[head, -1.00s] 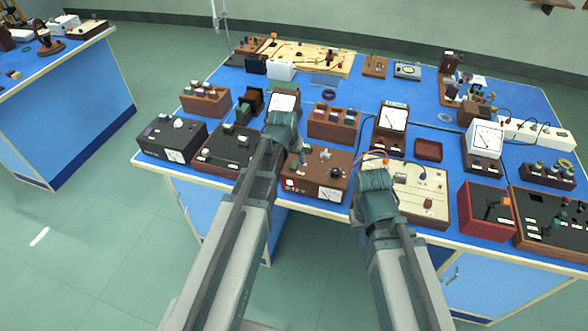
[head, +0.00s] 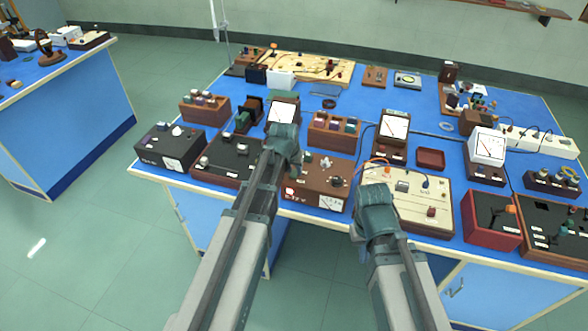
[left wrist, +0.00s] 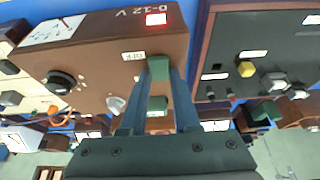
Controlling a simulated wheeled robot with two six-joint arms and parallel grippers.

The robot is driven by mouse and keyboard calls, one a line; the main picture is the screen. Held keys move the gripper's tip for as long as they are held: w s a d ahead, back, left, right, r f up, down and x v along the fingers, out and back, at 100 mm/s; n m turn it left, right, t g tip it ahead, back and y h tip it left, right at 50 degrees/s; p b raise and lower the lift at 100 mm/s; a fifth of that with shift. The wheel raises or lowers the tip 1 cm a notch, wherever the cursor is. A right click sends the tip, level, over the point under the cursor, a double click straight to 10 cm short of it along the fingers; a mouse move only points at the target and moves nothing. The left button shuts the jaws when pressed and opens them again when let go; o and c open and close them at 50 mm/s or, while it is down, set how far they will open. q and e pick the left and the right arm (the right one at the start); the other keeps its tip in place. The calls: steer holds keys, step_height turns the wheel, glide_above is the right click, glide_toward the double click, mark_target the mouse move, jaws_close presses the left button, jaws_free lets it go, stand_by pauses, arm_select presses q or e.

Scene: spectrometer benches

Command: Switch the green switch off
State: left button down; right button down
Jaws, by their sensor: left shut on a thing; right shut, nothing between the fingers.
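A brown power supply box (head: 322,202) marked 0-12 V stands at the front edge of the blue bench, below my left gripper (head: 294,164). In the left wrist view this box (left wrist: 95,88) has a lit red lamp (left wrist: 157,19), a black knob (left wrist: 61,82) and a silver knob (left wrist: 116,104). A green switch piece (left wrist: 158,68) is between my left fingertips, beside a small white label (left wrist: 133,57). My left gripper is shut on it; the fingers partly hide it. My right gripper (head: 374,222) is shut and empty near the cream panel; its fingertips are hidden.
A black-topped box (head: 232,158) stands left of the power supply, and a cream panel (head: 428,212) with wires stands right of it. A red box (head: 480,232) is further right. Meters and terminal blocks fill the bench behind. The floor (head: 90,250) at left is clear.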

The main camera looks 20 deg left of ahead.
arm_select(q)
steer(key=shift+s+f+b, duration=0.2)
steer(key=shift+b, duration=0.1)
steer(key=shift+s+f+t+b, duration=0.2)
steer(key=shift+s+t+b, duration=0.15)
steer(key=shift+t+b, duration=0.95)
steer(key=shift+r+t, duration=0.2)
steer(key=shift+t, duration=0.1)
steer(key=shift+w, duration=0.1)
steer(key=c, duration=0.6)
jaws_free()
steer(key=shift+c, duration=0.2)
steer(key=shift+r, duration=0.2)
